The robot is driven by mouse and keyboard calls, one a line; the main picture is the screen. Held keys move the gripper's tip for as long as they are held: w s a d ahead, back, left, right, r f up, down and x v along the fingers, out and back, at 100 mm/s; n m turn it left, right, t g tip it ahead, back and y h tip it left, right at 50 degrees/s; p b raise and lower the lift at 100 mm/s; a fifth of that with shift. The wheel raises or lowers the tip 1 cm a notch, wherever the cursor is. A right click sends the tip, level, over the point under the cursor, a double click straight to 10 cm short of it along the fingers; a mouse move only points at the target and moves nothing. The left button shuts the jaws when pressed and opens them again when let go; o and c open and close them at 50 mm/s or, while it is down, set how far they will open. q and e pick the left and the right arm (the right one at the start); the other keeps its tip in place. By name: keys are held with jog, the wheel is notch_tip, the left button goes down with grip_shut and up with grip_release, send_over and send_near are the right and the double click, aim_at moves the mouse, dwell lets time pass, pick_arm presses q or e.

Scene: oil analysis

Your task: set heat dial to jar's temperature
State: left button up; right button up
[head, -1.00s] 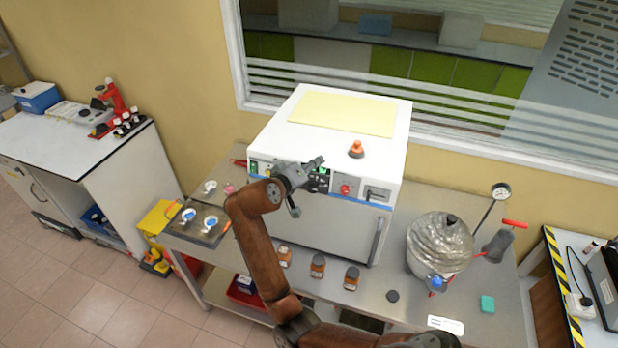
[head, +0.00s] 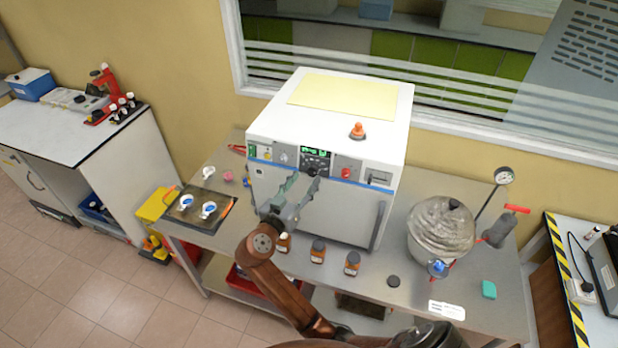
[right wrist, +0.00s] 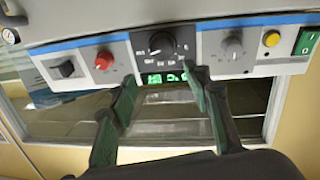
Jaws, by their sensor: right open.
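The heat dial (right wrist: 162,45) is a black knob on a black plate on the oven's front panel, with a lit green display (right wrist: 165,78) beside it. The wrist view shows the panel upside down. In the head view the oven (head: 330,125) is a white box with a blue stripe. My right gripper (head: 304,184) is open and empty in front of the panel. In the right wrist view its fingers (right wrist: 163,86) are apart, short of the dial and to either side of it. Brown jars (head: 317,252) with dark lids stand before the oven; their labels are unreadable. My left gripper is not in view.
On the panel a red knob (right wrist: 103,60) and a grey knob (right wrist: 233,47) flank the dial. A foil-covered pot (head: 440,232) stands right of the oven.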

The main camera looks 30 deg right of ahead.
aim_at(312, 173)
jog(key=shift+m+t, duration=0.5)
jog(key=shift+m, duration=0.3)
jog(key=w+d+f+p, duration=0.2)
jog(key=d, duration=0.1)
jog(key=shift+w+d+f, duration=0.2)
jog(key=shift+w, duration=0.2)
jog(key=shift+w+d+f, duration=0.1)
jog(key=shift+w+d, duration=0.25)
jog(key=shift+d, duration=0.1)
jog(key=shift+c, duration=0.5)
